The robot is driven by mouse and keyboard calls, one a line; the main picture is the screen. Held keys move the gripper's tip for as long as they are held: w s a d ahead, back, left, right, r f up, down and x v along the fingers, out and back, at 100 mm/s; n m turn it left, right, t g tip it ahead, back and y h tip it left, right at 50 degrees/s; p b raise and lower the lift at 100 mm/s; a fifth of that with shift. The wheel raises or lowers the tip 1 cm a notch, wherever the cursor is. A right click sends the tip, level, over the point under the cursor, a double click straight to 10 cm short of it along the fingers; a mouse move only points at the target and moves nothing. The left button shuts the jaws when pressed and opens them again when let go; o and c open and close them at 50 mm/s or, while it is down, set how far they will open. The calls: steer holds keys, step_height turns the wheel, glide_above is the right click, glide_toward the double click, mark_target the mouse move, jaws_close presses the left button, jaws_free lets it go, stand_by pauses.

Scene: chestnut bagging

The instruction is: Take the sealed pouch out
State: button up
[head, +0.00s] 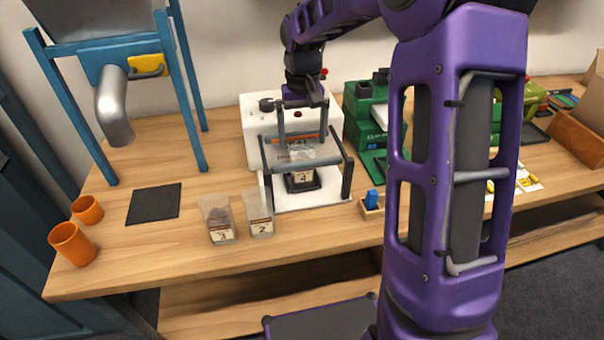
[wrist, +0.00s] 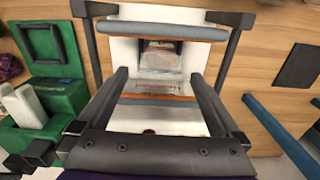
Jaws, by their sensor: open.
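The pouch (head: 304,176) labelled 4 stands in a black holder (head: 301,188) on the white base of the sealer (head: 252,140), inside its dark frame. Its clear top reaches up near the orange strip. In the wrist view the pouch (wrist: 160,60) shows beyond my fingertips, and its label is hard to make out. My gripper (head: 302,135) points down over the sealer, open and empty. In the wrist view my gripper (wrist: 157,75) has its two fingers well apart, one on each side of the pouch's line. I cannot tell how far above the pouch they are.
The sealer's grey crossbar (head: 308,164) lies in front of the pouch top. Two pouches, labelled 3 (head: 220,222) and 2 (head: 260,215), stand to the left. A black mat (head: 154,203) lies bare. A green machine (head: 364,126) stands close on the right.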

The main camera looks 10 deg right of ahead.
mark_target(302, 154)
step_height(302, 154, down, 8)
steer(key=shift+w+r+b, duration=0.15)
steer(key=shift+r+b, duration=0.05)
steer(key=shift+b, duration=0.45)
steer(key=shift+r, duration=0.1)
steer(key=c, duration=1.4)
